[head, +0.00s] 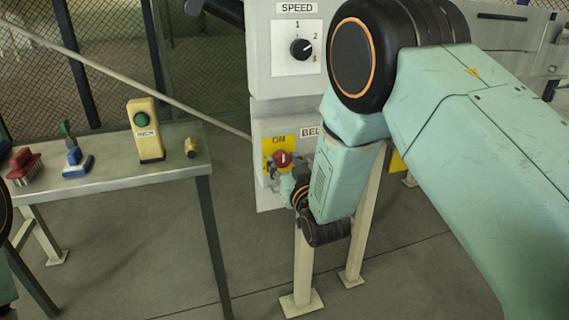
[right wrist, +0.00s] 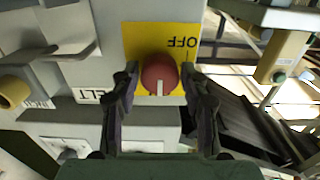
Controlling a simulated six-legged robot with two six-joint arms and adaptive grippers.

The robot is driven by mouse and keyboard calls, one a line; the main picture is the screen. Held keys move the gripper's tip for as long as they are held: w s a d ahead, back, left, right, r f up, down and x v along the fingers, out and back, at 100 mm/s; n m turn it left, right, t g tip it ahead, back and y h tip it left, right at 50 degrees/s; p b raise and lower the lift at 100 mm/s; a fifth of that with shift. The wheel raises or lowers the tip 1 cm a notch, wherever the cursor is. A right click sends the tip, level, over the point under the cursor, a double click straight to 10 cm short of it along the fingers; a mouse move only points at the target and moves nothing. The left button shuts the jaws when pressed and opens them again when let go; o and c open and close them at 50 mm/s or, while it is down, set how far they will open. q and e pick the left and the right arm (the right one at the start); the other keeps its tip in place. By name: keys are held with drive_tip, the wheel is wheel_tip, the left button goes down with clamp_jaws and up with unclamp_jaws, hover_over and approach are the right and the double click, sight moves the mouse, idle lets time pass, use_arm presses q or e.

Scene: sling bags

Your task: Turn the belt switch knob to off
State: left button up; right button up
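The belt switch is a round red knob (head: 283,159) with a white mark, on a yellow plate (head: 269,142) on the grey panel. The head view shows ON above the knob, and the mark points up toward it. My right gripper (right wrist: 160,80) is open, with one finger on each side of the knob. I cannot tell whether the fingers touch it. My left gripper is out of view.
Above the switch is a SPEED dial (head: 300,49) pointing near 2. A grey table (head: 110,178) stands left of the panel, holding a yellow button box (head: 146,130), a small yellow cylinder (head: 190,148), a blue tool (head: 77,163) and a red brush (head: 24,166).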

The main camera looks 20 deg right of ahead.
drive_tip(key=c, duration=0.7)
drive_tip(key=shift+n, duration=0.3)
drive_tip(key=n+p, duration=0.1)
drive_tip(key=n, duration=0.2)
drive_tip(key=shift+n, duration=0.4)
drive_tip(key=n+p, duration=0.1)
drive_tip(key=n, duration=0.3)
drive_tip(key=shift+n, duration=0.3)
drive_tip(key=n, duration=0.4)
drive_tip(key=shift+d, duration=0.1)
drive_tip(key=shift+n+p, duration=0.35)
drive_tip(key=shift+n, duration=2.05)
